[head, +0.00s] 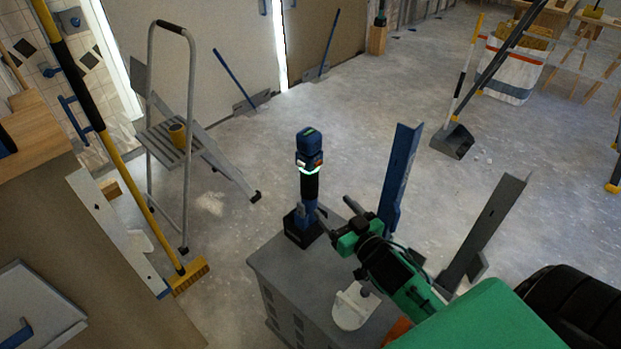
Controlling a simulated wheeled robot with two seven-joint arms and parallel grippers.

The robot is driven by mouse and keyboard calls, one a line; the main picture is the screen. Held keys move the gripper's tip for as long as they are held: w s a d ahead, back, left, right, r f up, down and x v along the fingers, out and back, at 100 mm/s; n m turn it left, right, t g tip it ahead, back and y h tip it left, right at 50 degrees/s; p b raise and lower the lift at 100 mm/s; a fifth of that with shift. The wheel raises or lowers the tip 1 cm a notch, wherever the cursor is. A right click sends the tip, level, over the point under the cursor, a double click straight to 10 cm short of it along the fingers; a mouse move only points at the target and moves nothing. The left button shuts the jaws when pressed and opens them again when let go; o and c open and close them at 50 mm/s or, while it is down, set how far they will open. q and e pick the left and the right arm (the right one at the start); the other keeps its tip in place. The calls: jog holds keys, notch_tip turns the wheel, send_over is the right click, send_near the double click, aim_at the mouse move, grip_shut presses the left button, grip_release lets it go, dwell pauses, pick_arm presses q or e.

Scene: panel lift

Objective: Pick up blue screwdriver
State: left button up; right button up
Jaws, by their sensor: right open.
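A blue and black power tool, which looks like the blue screwdriver (309,183), stands upright on the back left corner of a grey cabinet (290,268). It has a blue head on top, a lit greenish band, a black grip and a wide dark foot. My right gripper (338,213), on a green and black arm from the lower right, is just right of the tool's lower part. Its fingers are open and point toward the tool. Whether a finger touches the tool I cannot tell. My left gripper is not in view.
A white rounded piece (352,307) lies on the cabinet below my right arm. A blue upright (399,178) and a grey upright (484,230) stand behind the arm. A step ladder (178,140) and a yellow broom (189,274) stand left. The floor behind the cabinet is largely clear.

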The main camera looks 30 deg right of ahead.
aim_at(314, 183)
jog(key=w, duration=1)
jog(key=shift+a+r, duration=0.2)
jog(key=w, duration=0.3)
jog(key=shift+w+a+f+b, duration=0.1)
jog(key=shift+w+f+b, duration=0.05)
jog(key=shift+b, duration=0.15)
jog(key=shift+w, duration=0.45)
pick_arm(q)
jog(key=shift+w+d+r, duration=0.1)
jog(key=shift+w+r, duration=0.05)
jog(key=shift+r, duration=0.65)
pick_arm(e)
jog(key=shift+c, duration=0.2)
grip_shut()
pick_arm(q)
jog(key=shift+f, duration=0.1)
